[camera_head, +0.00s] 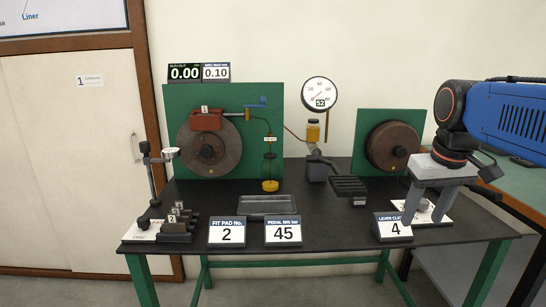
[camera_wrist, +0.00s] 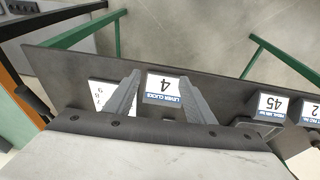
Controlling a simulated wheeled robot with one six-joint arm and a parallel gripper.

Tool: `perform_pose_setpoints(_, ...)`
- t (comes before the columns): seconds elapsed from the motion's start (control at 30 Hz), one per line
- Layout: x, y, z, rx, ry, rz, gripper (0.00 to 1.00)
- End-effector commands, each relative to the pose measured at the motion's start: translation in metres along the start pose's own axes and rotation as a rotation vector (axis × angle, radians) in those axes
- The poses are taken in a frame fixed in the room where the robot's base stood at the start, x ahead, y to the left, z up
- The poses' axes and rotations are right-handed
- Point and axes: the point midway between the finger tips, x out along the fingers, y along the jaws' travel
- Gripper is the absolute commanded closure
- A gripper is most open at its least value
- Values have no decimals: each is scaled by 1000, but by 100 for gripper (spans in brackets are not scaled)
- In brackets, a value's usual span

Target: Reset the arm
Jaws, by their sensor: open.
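My gripper (camera_head: 429,203) is at the right of the head view, pointing down over the right end of the black table (camera_head: 340,235). Its two grey fingers are apart, with nothing seen held between them. In the wrist view my gripper (camera_wrist: 158,98) shows its fingers spread, with the "LEVER CLICKS 4" sign (camera_wrist: 165,88) in view between them. That sign also stands at the table's front right in the head view (camera_head: 393,227). A white plate (camera_head: 436,211) lies behind and below the fingers, partly hidden by them.
Signs reading "2" (camera_head: 227,231) and "45" (camera_head: 283,231) stand at the front. A tray (camera_head: 267,204), a black pedal (camera_head: 348,187), a gauge (camera_head: 319,93) and two green panels with discs (camera_head: 208,150) (camera_head: 393,146) stand farther back. A dial stand (camera_head: 150,185) is at left.

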Motion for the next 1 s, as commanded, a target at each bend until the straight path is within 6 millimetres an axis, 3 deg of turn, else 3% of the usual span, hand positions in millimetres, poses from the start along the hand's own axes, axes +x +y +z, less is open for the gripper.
perform_pose_setpoints(0.03,8,-8,17,1,15,-1,51)
perform_pose_setpoints(0.3,60,-36,94,22,100,-8,51)
perform_pose_setpoints(0.5,99,-50,141,37,152,-18,51)
perform_pose_setpoints(0.7,120,-55,162,46,178,-24,51)
perform_pose_setpoints(1.0,122,-56,164,48,180,-25,51)
